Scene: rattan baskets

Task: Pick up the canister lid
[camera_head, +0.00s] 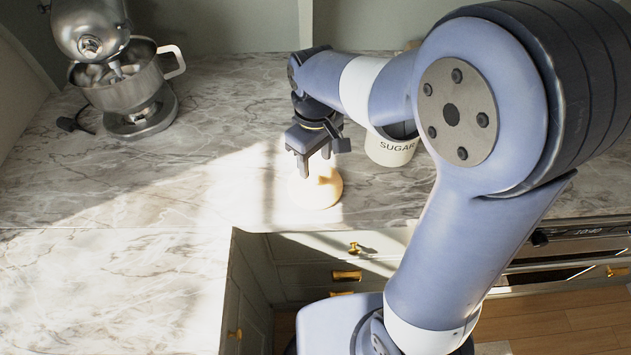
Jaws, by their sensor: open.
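The canister lid (319,194) looks like a round, pale wooden disc. It lies on the marble counter near the inner corner, partly in sunlight. My gripper (314,169) points down just above the lid, with its fingers apart and nothing between them. The fingers overlap the lid's far part in the picture, and I cannot tell whether they touch it. A white canister marked SUGAR (390,152) stands to the right of the lid, with a dark open top. My arm hides part of the canister.
A silver stand mixer (122,85) with a metal bowl stands at the back left. The marble counter (130,270) is clear at the left and front left. The counter's front edge is close to the lid, above drawers with brass handles (347,276). An oven (575,250) is at the right.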

